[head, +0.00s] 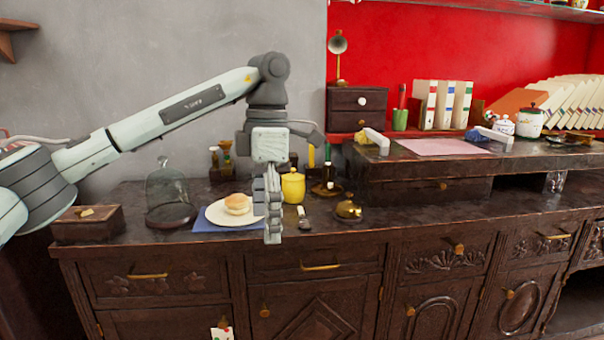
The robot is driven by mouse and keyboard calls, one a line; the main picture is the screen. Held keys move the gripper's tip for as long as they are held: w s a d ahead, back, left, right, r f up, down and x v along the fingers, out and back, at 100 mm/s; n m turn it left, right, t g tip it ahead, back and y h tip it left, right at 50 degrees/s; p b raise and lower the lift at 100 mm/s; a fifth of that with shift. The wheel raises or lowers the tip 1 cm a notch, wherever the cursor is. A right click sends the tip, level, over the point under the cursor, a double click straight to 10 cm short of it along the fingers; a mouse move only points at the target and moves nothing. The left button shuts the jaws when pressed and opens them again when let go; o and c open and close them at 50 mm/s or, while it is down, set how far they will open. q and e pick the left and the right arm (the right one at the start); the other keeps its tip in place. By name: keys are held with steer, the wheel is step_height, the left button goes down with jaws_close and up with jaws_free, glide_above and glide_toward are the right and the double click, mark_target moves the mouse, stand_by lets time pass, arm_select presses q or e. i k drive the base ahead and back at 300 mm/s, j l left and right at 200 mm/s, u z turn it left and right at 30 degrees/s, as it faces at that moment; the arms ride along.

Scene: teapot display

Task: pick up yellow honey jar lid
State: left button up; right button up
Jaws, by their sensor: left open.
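The yellow honey jar (293,189) stands upright on the dark wooden sideboard, near its middle. Its yellow lid (293,174) sits on top of the jar. My left gripper (273,236) hangs pointing down just left of the jar and nearer to me, its fingers lower in the picture than the lid. It is open and I see nothing between its fingers. It partly covers the plate's right edge. My right gripper is not in view.
A white plate (212,215) with a bun (237,204) lies on a blue cloth left of the gripper. A glass dome (166,190) and a wooden box (88,223) stand further left. A brass bell-like object (348,208) is right of the jar. A raised shelf (440,165) borders the right.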

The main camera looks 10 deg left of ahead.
mark_target(293, 176)
steer(key=i, duration=1.4)
